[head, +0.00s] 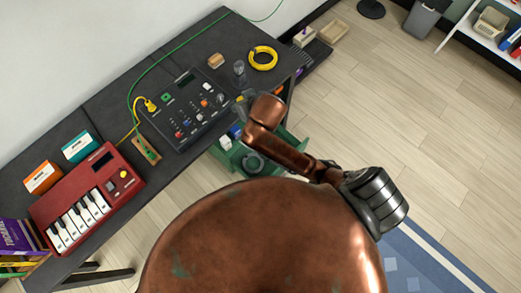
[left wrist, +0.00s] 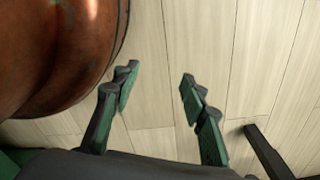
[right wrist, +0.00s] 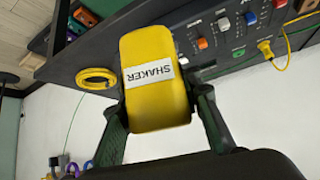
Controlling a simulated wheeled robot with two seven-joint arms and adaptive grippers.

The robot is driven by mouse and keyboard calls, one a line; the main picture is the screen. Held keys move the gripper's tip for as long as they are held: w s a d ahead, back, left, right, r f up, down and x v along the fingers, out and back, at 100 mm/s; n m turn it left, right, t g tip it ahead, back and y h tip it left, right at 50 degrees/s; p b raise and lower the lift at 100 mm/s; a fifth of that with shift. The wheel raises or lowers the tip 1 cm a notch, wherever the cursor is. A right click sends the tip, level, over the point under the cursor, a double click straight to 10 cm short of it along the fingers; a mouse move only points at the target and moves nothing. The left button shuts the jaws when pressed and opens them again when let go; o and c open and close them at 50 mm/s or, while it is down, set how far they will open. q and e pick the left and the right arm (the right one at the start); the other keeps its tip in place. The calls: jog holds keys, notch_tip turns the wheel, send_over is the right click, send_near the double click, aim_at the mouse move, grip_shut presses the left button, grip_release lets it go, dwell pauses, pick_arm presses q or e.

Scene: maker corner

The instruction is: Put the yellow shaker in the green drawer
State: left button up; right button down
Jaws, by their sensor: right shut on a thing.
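The yellow shaker (right wrist: 155,75), with a white label reading SHAKER, is held in my right gripper (right wrist: 160,118), whose fingers press on its two sides. In the head view my right arm hides most of the gripper and shaker, which are by the desk's front edge. The green drawer (head: 295,139) is open below the desk, with small white and blue items and a dark round thing inside; my arm crosses over it and hides part of it. My left gripper (left wrist: 158,90) is open and empty above the wooden floor, outside the head view.
The dark desk (head: 105,100) carries a mixer panel (head: 190,108), a red keyboard (head: 88,200), a yellow cable coil (head: 263,58), a clear glass (head: 239,69) and two small boxes. A blue rug (head: 420,262) lies at lower right.

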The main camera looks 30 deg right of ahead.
pick_arm(q)
notch_tip(320, 180, down, 12)
jog(key=g+b, duration=0.1)
jog(key=b, duration=1.1)
jog(key=shift+s+d+r, duration=0.25)
jog(key=shift+s+d, duration=0.1)
jog(key=shift+d, duration=0.05)
pick_arm(e)
notch_tip(320, 180, down, 20)
jog(key=w, duration=0.1)
jog(key=shift+r+g, duration=0.25)
jog(key=shift+g, duration=0.15)
